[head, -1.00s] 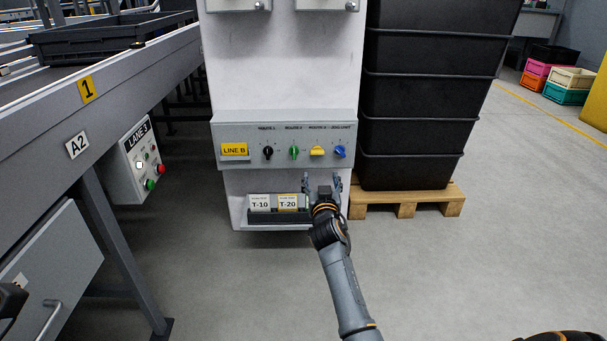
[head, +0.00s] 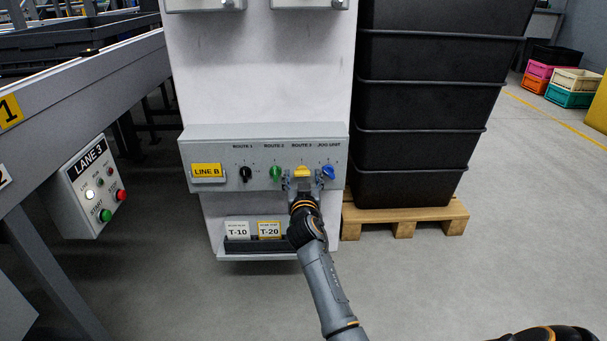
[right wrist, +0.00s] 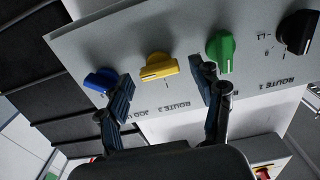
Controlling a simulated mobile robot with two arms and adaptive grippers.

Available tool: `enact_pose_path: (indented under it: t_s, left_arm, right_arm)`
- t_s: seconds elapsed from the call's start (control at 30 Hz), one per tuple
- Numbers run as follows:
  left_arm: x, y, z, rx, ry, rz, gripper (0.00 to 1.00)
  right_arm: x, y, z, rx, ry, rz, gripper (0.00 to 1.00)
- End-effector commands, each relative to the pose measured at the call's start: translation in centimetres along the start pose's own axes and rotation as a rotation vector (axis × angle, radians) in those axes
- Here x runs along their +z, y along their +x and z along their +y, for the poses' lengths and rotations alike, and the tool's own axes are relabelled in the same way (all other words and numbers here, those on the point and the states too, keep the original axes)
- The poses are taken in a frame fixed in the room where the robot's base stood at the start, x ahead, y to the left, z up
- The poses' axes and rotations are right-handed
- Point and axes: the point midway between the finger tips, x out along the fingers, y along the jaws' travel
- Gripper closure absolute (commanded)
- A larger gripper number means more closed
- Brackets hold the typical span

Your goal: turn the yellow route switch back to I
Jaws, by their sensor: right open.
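The yellow route switch (head: 302,172) is on the grey control panel (head: 215,150), under the label ROUTE 3. Its grip lies crosswise, while the green switch's (head: 276,173) grip stands upright. In the right wrist view the yellow switch (right wrist: 158,66) shows between and just beyond the fingertips. My right gripper (head: 303,181) is open in front of it, with one finger on each side; I cannot tell whether they touch it. In the right wrist view the right gripper's (right wrist: 162,80) fingers are apart with nothing held. My left gripper is not in view.
The blue switch (head: 328,173) and green switch sit close on either side; a black switch (head: 246,174) is farther left. Stacked black crates (head: 425,105) stand on a pallet (head: 403,218) at the right. A LANE 3 box (head: 92,190) is at the left.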

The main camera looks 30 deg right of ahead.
Motion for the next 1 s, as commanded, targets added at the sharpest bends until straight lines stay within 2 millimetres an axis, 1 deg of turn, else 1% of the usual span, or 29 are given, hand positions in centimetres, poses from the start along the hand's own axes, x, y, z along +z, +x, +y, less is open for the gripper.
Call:
enact_pose_path:
  t_s: [0.2, 0.27, 0.3, 0.47, 0.5, 0.77, 1.0]
  left_arm:
    - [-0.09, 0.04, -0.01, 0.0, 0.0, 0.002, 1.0]
    - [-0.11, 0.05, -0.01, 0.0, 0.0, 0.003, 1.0]
    - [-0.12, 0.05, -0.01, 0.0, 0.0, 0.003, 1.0]
    - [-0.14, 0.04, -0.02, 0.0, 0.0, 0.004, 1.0]
    - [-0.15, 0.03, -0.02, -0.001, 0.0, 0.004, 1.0]
    - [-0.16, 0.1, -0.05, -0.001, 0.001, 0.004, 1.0]
    - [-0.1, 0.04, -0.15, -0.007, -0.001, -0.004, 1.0]
  right_arm:
    - [-0.03, 0.0, -0.03, 0.0, 0.0, 0.0, 0.34]
    - [-0.03, 0.0, -0.03, 0.0, 0.0, 0.0, 0.46]
    - [-0.03, 0.0, -0.02, 0.0, 0.0, 0.0, 0.54]
    - [-0.02, 0.0, -0.02, 0.0, 0.0, 0.001, 0.87]
    - [-0.02, 0.0, -0.02, -0.001, 0.0, 0.001, 0.88]
    - [-0.06, 0.0, -0.03, -0.001, -0.03, 0.001, 0.88]
    - [-0.13, -0.01, -0.1, -0.001, -0.154, 0.001, 0.88]
